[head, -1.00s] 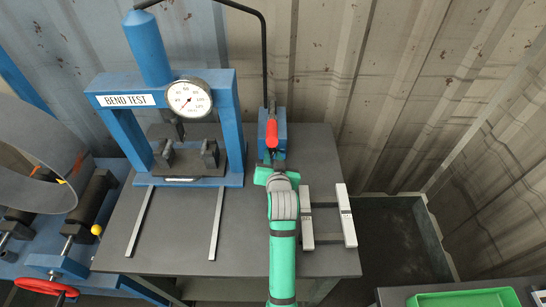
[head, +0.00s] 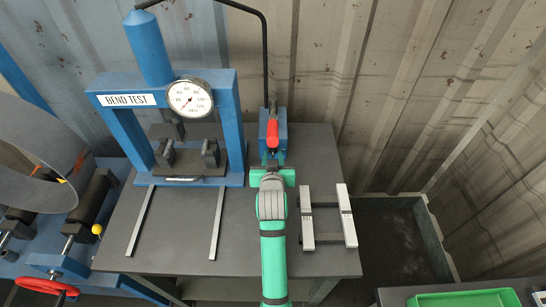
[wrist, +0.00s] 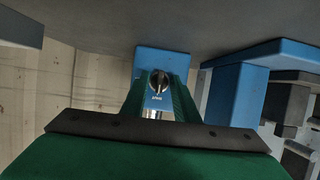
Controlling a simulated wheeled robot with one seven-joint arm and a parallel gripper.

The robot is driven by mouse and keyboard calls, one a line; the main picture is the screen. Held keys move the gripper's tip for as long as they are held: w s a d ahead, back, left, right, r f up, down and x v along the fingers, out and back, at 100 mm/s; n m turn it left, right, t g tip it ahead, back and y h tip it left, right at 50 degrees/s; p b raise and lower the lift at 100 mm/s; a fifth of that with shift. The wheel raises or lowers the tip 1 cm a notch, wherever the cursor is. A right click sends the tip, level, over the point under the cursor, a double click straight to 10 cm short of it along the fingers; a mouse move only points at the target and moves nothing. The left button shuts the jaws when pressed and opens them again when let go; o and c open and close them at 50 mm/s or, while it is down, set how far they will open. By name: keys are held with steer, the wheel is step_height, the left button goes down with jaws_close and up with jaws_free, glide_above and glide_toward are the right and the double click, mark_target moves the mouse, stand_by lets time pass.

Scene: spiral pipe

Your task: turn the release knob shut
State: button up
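The release knob (wrist: 159,82) is a small dark round knob on the front of the blue pump block (wrist: 163,63), with a small pale label by it in the wrist view. The block (head: 282,133) stands at the back of the bench in the head view, with a red-gripped lever (head: 271,133) on it; the knob is hidden there by my gripper. My gripper (head: 271,167) points at the block's front. In the wrist view its two green fingers (wrist: 160,92) are apart, with the knob showing in the gap between them. I cannot tell whether they touch it.
The blue bend-test press with its dial gauge (head: 190,99) stands left of the pump block. Two pale bars (head: 307,220) joined by crosspieces lie right of my arm on the bench (head: 180,247). A black hose rises behind, before the corrugated wall.

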steer(key=v, duration=1)
steer(key=shift+s+r, duration=0.2)
steer(key=shift+s, duration=0.1)
